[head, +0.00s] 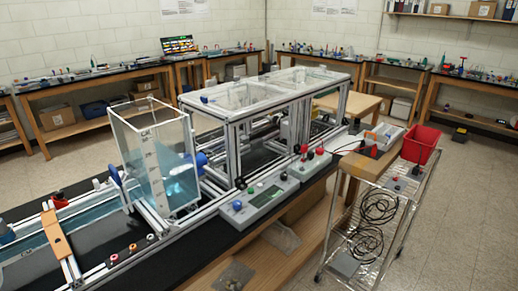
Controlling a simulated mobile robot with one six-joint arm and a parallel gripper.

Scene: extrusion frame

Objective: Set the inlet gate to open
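A clear tank (152,158) with some blue water stands upright in an aluminium extrusion frame on the black bench. A blue paddle-shaped handle (115,175) is at the tank's left side, and a blue round part (202,160) is at its right. An open water channel (88,218) runs from the lower left towards the tank, with an orange bracket (57,240) across it. I cannot tell which part is the inlet gate or how it is set. My gripper is not in view.
A grey control box (258,202) and a second box with red and black knobs (309,165) sit along the bench's right edge. A wire cart (372,215) with black cables and a red bin (420,144) stands to the right. Open floor (460,220) lies beyond it.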

